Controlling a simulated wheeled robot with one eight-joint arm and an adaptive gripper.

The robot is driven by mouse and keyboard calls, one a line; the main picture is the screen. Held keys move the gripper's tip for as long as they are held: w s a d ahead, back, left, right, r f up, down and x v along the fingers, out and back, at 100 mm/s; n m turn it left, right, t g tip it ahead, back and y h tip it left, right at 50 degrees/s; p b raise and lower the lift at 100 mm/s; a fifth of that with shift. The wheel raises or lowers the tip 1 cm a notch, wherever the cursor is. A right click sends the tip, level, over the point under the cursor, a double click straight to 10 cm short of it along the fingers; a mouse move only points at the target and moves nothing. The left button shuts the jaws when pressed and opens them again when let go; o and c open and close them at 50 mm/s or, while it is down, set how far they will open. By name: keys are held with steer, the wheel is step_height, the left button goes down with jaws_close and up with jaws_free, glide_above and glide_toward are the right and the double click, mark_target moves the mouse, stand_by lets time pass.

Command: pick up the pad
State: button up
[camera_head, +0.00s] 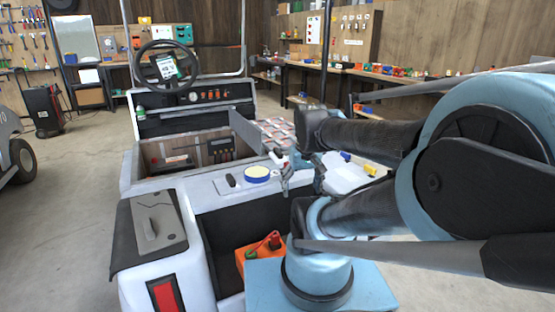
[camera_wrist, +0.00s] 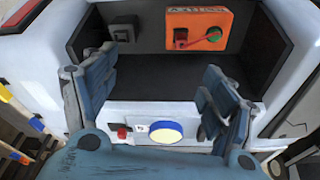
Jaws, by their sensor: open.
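The pad (camera_head: 257,174) appears to be the round disc with a cream top and a blue rim. It lies flat on the white ledge of the cart. It also shows in the wrist view (camera_wrist: 166,132), low in the gap between the fingers. My gripper (camera_head: 297,172) is just right of the pad in the head view. In the wrist view my gripper (camera_wrist: 160,68) has its two blue-grey fingers spread wide, with nothing held. The pad appears apart from both fingers.
A small black item (camera_head: 231,181) sits left of the pad on the ledge. An orange box (camera_head: 252,262) with red and green parts is in the dark open bay in front. A steering wheel (camera_head: 166,66) stands behind. Open floor (camera_head: 60,220) lies to the left.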

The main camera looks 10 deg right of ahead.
steer(key=w+r, duration=0.5)
steer(key=w, duration=0.5)
steer(key=n+t+y, duration=0.1)
steer(key=n+t, duration=0.1)
steer(key=n, duration=0.1)
glide_above(279, 151)
steer(key=s+d, duration=0.2)
steer(key=s, duration=0.4)
step_height(279, 151, down, 3)
steer(key=x, duration=1.1)
steer(key=shift+a, duration=0.15)
steer(key=shift+a+x, duration=0.2)
steer(key=shift+x, duration=2.55)
steer(key=shift+w+r, duration=0.1)
steer(key=c, duration=1.3)
